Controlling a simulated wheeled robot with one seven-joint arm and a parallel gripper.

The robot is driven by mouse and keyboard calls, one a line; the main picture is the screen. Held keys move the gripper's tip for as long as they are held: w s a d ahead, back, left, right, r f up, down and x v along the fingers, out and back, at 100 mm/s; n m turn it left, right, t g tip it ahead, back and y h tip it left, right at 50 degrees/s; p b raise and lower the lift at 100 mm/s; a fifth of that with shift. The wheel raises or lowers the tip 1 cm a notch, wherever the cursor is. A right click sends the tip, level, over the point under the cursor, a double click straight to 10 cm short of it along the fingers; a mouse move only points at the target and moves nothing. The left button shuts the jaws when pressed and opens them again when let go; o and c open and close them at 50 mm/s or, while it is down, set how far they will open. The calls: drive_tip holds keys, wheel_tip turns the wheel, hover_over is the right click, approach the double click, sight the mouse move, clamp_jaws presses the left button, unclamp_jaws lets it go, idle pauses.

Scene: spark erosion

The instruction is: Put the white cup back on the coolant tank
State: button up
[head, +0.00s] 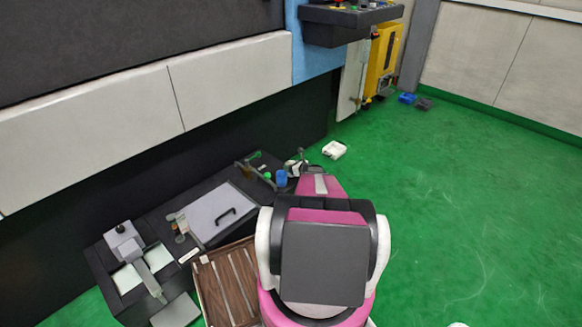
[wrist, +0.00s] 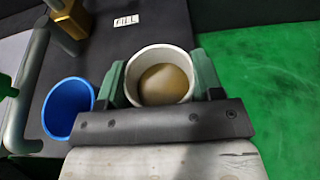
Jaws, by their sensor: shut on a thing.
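The white cup (wrist: 163,74) is upright between the two green-padded jaws of my gripper (wrist: 160,88) in the wrist view, with something brown inside. My gripper is shut on it. The coolant tank (wrist: 115,52) is the dark top beneath, with a FILL label beyond the cup. The cup is near the tank's right edge, beside the green floor. Its base is hidden, so I cannot tell whether it touches the tank. In the head view, the tank (head: 172,215) runs along the machine, and my arm mostly hides the gripper and cup at its far end.
A blue cup (wrist: 67,106) stands just left of my gripper; it also shows in the head view (head: 282,178). A grey pipe and a brass fitting (wrist: 68,18) are further left. A white item (head: 334,150) lies on the floor. The green floor at right is mostly clear.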

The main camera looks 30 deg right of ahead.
drive_tip(key=shift+f, duration=0.15)
drive_tip(key=o, duration=1.1)
drive_tip(key=shift+c, duration=0.2)
